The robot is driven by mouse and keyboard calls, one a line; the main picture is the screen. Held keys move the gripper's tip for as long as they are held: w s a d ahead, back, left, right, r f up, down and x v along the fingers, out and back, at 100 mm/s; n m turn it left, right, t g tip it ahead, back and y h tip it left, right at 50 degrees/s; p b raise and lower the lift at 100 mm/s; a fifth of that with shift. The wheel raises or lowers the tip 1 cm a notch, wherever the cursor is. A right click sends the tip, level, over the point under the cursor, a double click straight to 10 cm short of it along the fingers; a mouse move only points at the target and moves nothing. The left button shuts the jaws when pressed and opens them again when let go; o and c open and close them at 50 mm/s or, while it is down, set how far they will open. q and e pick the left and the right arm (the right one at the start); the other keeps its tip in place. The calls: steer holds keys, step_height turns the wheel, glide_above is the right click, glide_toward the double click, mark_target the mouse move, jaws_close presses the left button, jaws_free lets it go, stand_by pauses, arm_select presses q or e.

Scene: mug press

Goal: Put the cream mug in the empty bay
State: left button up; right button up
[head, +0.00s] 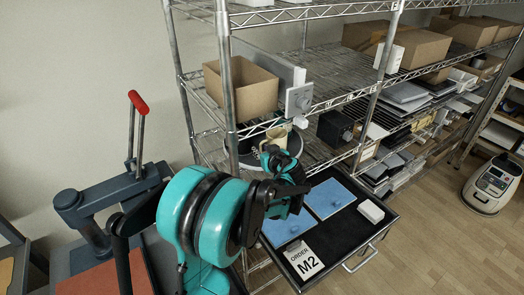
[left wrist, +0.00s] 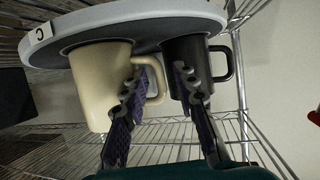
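The cream mug (head: 277,136) stands on a dark round turntable (left wrist: 205,12) with a pale rim on the wire shelf. In the left wrist view the scene is upside down, and the cream mug (left wrist: 95,85) is at left with its handle toward my fingers. A black mug (left wrist: 183,50) stands beside it. My left gripper (left wrist: 162,82) is open at the cream mug. Its fingers are apart, with the mug's handle between them or around one finger; I cannot tell which. In the head view the gripper (head: 283,163) is partly hidden by my arm. No bay is clearly identifiable. My right gripper is out of view.
A black drawer tray holds blue panels (head: 328,198), a white block (head: 371,211) and an "ORDER M2" card (head: 304,262). A press with a red-tipped lever (head: 138,102) stands at left. A cardboard box (head: 241,88) sits on the shelf above. Shelf posts stand close by.

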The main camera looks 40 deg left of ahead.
arm_select(q)
steer(key=shift+r, duration=0.15)
steer(key=shift+s+d+r, duration=0.15)
steer(key=shift+d, duration=0.1)
steer(key=p+v, duration=0.3)
steer(key=v, duration=0.8)
steer(key=s+d+f+m+h, duration=0.2)
steer(key=s+d+m+h, duration=0.3)
steer(key=s+d, duration=0.4)
steer(key=s+d+f+m+h, duration=0.3)
steer(key=s+d+m+h, duration=0.3)
steer(key=s+d, duration=0.3)
steer(key=shift+s+g, duration=0.3)
steer(key=shift+s, duration=0.35)
steer(key=shift+f, duration=0.1)
step_height(320, 180, down, 5)
steer(key=b, duration=0.5)
